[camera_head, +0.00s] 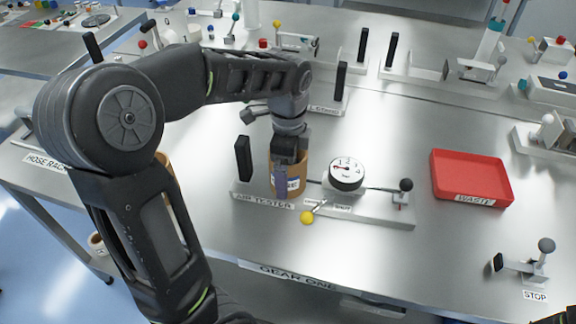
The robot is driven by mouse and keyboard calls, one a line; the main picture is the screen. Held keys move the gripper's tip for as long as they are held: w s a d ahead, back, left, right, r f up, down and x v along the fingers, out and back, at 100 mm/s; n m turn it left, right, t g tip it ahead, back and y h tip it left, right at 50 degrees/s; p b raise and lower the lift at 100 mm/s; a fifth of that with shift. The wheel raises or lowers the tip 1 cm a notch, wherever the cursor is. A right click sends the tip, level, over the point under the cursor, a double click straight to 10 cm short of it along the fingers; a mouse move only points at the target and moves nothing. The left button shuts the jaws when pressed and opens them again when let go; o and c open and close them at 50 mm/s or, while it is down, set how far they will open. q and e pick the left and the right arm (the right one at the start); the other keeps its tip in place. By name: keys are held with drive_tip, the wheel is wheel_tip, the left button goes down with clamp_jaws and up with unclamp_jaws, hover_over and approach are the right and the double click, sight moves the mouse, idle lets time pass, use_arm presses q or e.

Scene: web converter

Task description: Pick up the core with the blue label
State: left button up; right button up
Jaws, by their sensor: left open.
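A tan cylindrical core (299,171) with a blue-edged label (293,184) stands on the white base of the air tester (262,200). My left gripper (281,178) points down at it, its fingers in front of and over the core's left part. The left gripper is open; the fingers hide part of the core and its label, and I cannot tell whether they touch it. Another tan cylinder (163,160) is mostly hidden behind my left arm. My right gripper is not clearly visible; only a dark piece shows at the bottom right corner.
A pressure gauge (347,173) and a black-knobbed lever (405,186) stand right of the core. A yellow-knobbed lever (307,217) is in front. A red waste tray (472,177) lies farther right, with clear table between. A stop lever (540,262) is at the lower right.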

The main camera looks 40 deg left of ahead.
use_arm(q)
drive_tip(key=shift+f, duration=0.85)
drive_tip(key=c, duration=1.4)
drive_tip(key=shift+r, duration=0.2)
drive_tip(key=shift+c, duration=0.2)
wheel_tip(320, 180, up, 10)
drive_tip(key=shift+f+b, duration=0.15)
drive_tip(key=shift+b, duration=0.25)
